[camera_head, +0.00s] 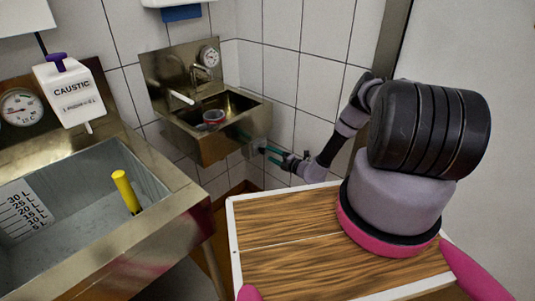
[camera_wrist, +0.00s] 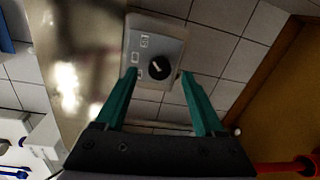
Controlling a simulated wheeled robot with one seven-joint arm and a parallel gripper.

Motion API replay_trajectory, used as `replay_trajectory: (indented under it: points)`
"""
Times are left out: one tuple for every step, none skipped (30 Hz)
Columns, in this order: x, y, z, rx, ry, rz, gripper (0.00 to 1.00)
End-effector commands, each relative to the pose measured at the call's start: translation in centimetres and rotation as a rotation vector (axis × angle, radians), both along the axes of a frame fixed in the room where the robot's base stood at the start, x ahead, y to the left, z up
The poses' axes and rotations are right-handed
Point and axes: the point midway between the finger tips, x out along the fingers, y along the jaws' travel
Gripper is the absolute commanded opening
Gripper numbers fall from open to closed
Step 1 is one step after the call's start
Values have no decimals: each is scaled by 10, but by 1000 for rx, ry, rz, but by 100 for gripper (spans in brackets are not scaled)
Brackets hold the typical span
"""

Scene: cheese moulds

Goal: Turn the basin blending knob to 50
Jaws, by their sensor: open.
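The blending knob (camera_wrist: 159,67) is a round black dial with a pale pointer mark, on a light grey box with several small labels (camera_wrist: 144,41) I cannot read. The box is fixed to the white tiled wall. My gripper (camera_wrist: 158,75) has two teal fingers, open and empty, one to each side of the knob in the wrist view. Whether they touch it I cannot tell. In the head view my gripper (camera_head: 270,155) is close to the wall, just below and right of the small steel basin (camera_head: 205,147). The box is mostly hidden there.
A dial gauge (camera_head: 209,56) and a tap (camera_head: 197,73) are on the small basin's back. A large steel sink (camera_head: 165,228) with a yellow tube (camera_head: 126,192) stands at left, under a caustic dispenser (camera_head: 70,91). In the wrist view, a red pipe (camera_wrist: 285,168) lies at lower right.

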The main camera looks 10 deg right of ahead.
Motion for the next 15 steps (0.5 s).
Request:
replay_trajectory:
  points:
    - [-9, -8, 0, 1, 3, -2, 71]
    - [-14, -12, 1, 1, 3, -2, 71]
    - [-21, -17, 1, 1, 4, -4, 71]
    - [-26, -20, 2, 1, 3, -2, 71]
    - [-30, -24, 2, 1, 3, -3, 71]
    - [-36, -27, 3, 1, 3, -2, 71]
    - [-40, -30, 3, 0, 2, -2, 71]
    - [-44, -33, 3, 0, 3, -1, 71]
    - [-48, -36, 3, 1, 3, -2, 71]
    - [-51, -38, 4, 1, 3, -2, 71]
    - [-53, -39, 4, 0, 2, -2, 71]
    - [-56, -41, 4, 0, 1, -1, 71]
    - [-57, -42, 5, 0, 1, 0, 71]
    - [-58, -42, 5, 0, 1, 0, 71]
    - [-59, -43, 5, 0, 1, 0, 71]
